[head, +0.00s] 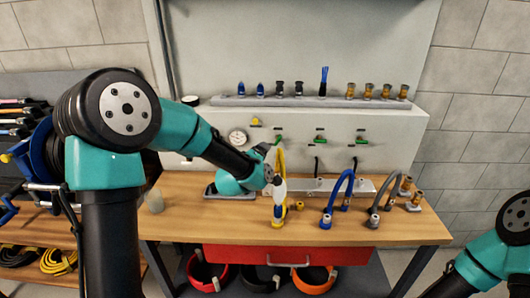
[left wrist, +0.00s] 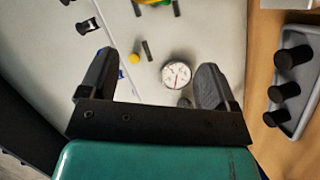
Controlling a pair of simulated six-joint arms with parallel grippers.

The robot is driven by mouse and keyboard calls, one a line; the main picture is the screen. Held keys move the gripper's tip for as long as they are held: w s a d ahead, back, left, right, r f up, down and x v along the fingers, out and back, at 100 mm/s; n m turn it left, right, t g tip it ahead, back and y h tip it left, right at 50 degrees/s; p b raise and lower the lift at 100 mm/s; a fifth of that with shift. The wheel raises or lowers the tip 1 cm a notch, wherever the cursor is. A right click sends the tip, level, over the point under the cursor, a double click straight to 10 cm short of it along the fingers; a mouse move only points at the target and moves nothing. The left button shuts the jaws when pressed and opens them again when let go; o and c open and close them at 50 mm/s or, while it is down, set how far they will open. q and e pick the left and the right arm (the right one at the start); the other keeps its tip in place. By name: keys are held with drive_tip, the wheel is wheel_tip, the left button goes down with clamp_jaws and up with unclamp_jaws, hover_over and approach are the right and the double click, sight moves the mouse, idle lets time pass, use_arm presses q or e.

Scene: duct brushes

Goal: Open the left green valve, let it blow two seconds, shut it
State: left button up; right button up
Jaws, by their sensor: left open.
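The left green valve (head: 279,138) is on the pale wall panel, in line with two other green valves, above the yellow hose (head: 281,160). My left gripper (head: 263,149) is close to the panel, just left of and below this valve; its fingers are mostly hidden behind my arm. In the left wrist view the jaws (left wrist: 157,65) are apart with nothing held between them. A green and yellow part (left wrist: 152,3), cut by the top edge there, looks like the valve. My right gripper is out of view.
A round gauge (head: 237,137) and a yellow knob (head: 256,122) are on the panel near my left gripper. A grey shelf (head: 335,102) with small fittings runs above. Blue (head: 338,185) and grey (head: 385,188) hoses stand on the wooden bench (head: 180,215).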

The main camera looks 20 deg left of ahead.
sight(277, 141)
use_arm(q)
drive_tip(key=s+a+f+m+g+h, duration=0.1)
drive_tip(key=s+a+f+g, duration=0.1)
drive_tip(key=a+f+g, duration=0.4)
drive_tip(key=w+r+m+t+h, duration=0.2)
drive_tip(key=w+r+t+h, duration=0.1)
drive_tip(key=r, duration=0.6)
drive_tip(key=shift+w+d+h, duration=0.25)
drive_tip(key=shift+w+h, duration=0.1)
drive_tip(key=shift+h, duration=0.25)
drive_tip(key=shift+w, duration=0.1)
drive_tip(key=x, duration=1.7)
drive_tip(key=shift+w+d, duration=0.1)
drive_tip(key=shift+w, duration=0.05)
drive_tip(key=c, duration=0.9)
